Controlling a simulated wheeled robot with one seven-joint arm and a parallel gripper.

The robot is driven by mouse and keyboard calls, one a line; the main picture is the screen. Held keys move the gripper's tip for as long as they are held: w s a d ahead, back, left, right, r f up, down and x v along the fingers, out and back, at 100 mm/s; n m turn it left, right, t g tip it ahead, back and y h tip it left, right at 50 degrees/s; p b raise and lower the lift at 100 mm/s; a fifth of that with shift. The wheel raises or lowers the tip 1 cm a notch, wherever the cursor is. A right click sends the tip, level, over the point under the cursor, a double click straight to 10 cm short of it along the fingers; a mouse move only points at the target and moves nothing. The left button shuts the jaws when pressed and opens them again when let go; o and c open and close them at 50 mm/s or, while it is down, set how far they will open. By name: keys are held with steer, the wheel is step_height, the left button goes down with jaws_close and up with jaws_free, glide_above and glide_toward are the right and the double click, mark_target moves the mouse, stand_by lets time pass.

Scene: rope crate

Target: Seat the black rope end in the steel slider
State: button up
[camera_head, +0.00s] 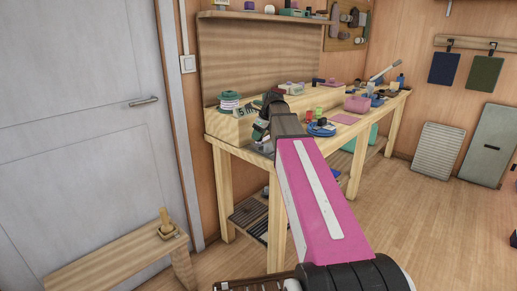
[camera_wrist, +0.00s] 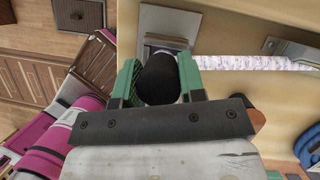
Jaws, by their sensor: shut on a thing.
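My gripper (camera_wrist: 159,76) has green fingers and is shut on a rounded black piece, the black rope end (camera_wrist: 158,82), in the wrist view. Just beyond the fingers is a steel fitting (camera_wrist: 160,20) with a flat plate, which looks like the steel slider. The rope end lies right below it in the picture; I cannot tell whether they touch. The fingers hide part of the fitting's near side. In the head view my gripper (camera_head: 264,124) is at the workbench's near left end, and the rope end and slider cannot be made out there.
A whitish mottled strip (camera_wrist: 245,62) runs right from the fingers toward another steel piece (camera_wrist: 292,50). The workbench (camera_head: 225,124) carries a green spool (camera_head: 229,102), a blue coil (camera_head: 321,128) and several small items.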

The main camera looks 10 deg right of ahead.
steer(key=shift+f, duration=0.5)
stand_by(0.4)
steer(key=o, duration=1.2)
steer(key=v, duration=1.1)
steer(key=shift+s+d+f, duration=0.1)
